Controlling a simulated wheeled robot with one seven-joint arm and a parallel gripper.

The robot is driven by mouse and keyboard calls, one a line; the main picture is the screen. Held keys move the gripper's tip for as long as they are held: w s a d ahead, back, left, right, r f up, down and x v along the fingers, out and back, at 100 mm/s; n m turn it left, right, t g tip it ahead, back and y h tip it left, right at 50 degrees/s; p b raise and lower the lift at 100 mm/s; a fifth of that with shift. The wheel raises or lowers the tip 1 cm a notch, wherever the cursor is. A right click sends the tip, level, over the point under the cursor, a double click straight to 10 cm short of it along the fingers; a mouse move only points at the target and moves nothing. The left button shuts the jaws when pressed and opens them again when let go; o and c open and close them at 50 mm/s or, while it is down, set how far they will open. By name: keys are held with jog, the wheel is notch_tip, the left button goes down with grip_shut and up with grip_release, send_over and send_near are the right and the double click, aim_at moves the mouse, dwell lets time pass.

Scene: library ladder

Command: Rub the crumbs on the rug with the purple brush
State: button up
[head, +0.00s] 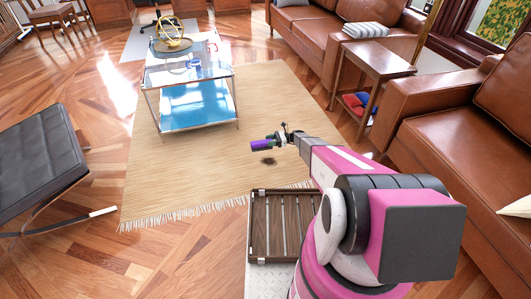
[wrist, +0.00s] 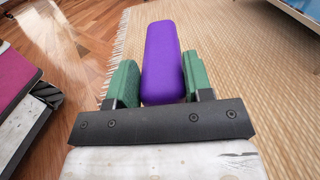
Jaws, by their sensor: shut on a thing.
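My gripper (head: 282,138) is stretched out over the rug (head: 180,180) and is shut on the purple brush (head: 262,145). In the wrist view the brush (wrist: 163,62) stands between the two green finger pads of my gripper (wrist: 155,82). The crumbs (head: 268,161) show as a small dark patch on the woven tan rug, just below the brush in the head view. The brush looks held above the rug, apart from the crumbs. The crumbs do not show in the wrist view. The brush's underside is hidden.
A glass coffee table (head: 190,85) stands on the rug's far part. A black chair (head: 40,160) is at left. Brown leather sofas (head: 460,140) and a wooden side table (head: 375,65) are at right. A slatted wooden tray (head: 283,226) is near my base. The rug's middle is clear.

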jog(key=shift+n+g, duration=0.6)
jog(key=shift+g, duration=0.3)
jog(key=shift+w+a+f, duration=0.1)
jog(key=shift+a+f, duration=0.35)
jog(key=shift+f, duration=2.2)
jog(key=shift+w+a+f, duration=0.1)
jog(key=shift+a+f, duration=0.4)
jog(key=shift+f, duration=2.15)
jog(key=shift+w+a+f, duration=0.1)
jog(key=shift+a+f, duration=0.35)
jog(key=shift+f, duration=2.2)
jog(key=shift+f, duration=1.05)
jog(key=shift+d, duration=0.15)
jog(key=shift+v, duration=4.7)
